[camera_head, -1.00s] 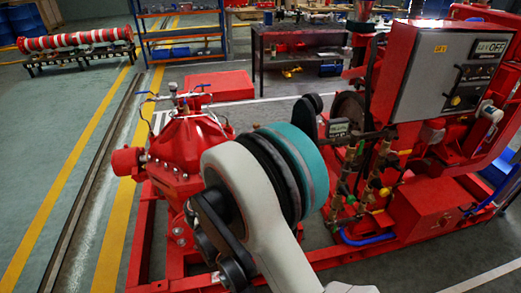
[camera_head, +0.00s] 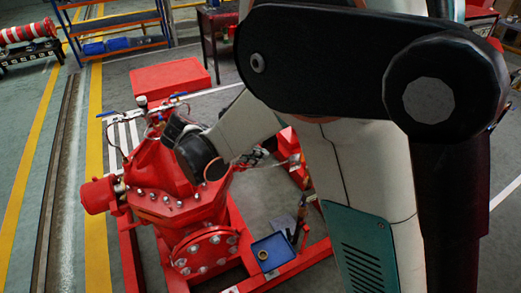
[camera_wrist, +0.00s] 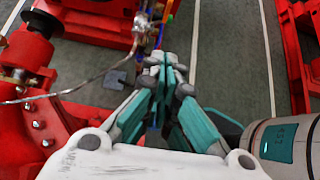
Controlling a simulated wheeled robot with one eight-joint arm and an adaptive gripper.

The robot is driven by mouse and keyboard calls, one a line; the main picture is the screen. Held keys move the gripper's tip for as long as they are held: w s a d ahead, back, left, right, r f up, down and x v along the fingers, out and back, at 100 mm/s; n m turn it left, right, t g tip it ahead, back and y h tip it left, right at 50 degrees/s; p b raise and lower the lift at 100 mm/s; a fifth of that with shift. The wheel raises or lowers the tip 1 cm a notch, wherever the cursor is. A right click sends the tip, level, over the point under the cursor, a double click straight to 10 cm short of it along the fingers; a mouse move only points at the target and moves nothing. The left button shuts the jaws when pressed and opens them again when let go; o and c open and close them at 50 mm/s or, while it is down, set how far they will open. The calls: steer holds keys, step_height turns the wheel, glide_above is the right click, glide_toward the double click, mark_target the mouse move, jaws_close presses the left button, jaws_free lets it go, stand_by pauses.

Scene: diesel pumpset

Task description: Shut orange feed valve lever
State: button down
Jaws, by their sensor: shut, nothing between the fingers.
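I cannot make out the orange feed valve lever for certain in either view. In the wrist view, my gripper (camera_wrist: 165,64) has its teal and grey fingers together, with nothing held. Just beyond the fingertips is a small metal fitting (camera_wrist: 146,24) with a thin pipe running down to the left. A narrow orange-yellow strip (camera_wrist: 161,32) shows beside the fitting; I cannot tell if it is the lever. In the head view my arm covers the right half, and I cannot clearly make out the gripper.
A red pump casing (camera_head: 165,185) with bolted flanges stands left of my arm. A blue tray (camera_head: 272,251) lies on the red frame below. A red block (camera_head: 170,78) sits behind the pump. A blue-framed shelf (camera_head: 115,28) and striped pipe (camera_head: 28,32) stand farther back.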

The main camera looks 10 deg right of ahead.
mark_target(301, 159)
steer(key=d+r+b+x, duration=0.1)
steer(key=b+x, duration=0.3)
steer(key=x, duration=0.8)
steer(key=shift+w+d+r, duration=0.3)
steer(key=shift+d+r, duration=0.1)
steer(key=shift+d, duration=0.3)
steer(key=shift+w+d+r+y+p, duration=0.2)
steer(key=shift+d+y+p, duration=0.15)
steer(key=shift+d, duration=0.2)
steer(key=shift+a, duration=0.1)
